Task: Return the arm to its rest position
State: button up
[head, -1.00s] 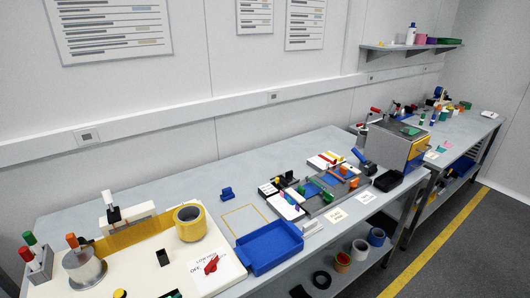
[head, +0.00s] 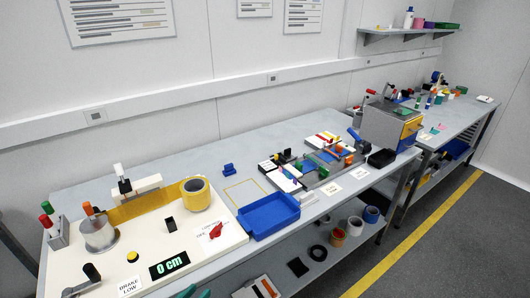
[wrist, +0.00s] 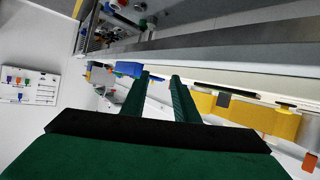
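My gripper (wrist: 160,76) shows in the wrist view as two dark green fingers with a clear gap between them. It is open, and nothing is held between the fingers. The fingers point toward the bench, which appears tilted in that view, and touch nothing that I can make out. In the head view a small dark green shape (head: 188,292) at the bottom edge may be part of my gripper. The rest of my arm is out of the head view.
The bench carries a white tape machine (head: 210,251) with a yellow roll (head: 196,196), a blue tray (head: 268,217) and a grey fixture (head: 320,172). A metal box machine (head: 388,128) stands farther right. The bench behind the blue tray is mostly clear. Floor (head: 448,245) at right is open.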

jog(key=s+d+f+n+y, duration=0.5)
jog(key=s+d+f, duration=0.5)
jog(key=f, duration=0.4)
jog(key=s+d+r+m+t, duration=0.1)
jog(key=s+d+r, duration=0.3)
jog(key=s, duration=0.5)
jog(key=s+d+r+m+t, duration=0.1)
jog(key=s+d+r, duration=0.3)
jog(key=s, duration=0.5)
jog(key=shift+d+r+t, duration=0.4)
jog(key=shift+r+t, duration=0.1)
jog(key=shift+r, duration=0.15)
jog(key=shift+w+d, duration=0.1)
jog(key=shift+w, duration=0.05)
jog(key=shift+d+h, duration=0.1)
jog(key=shift+h, duration=0.2)
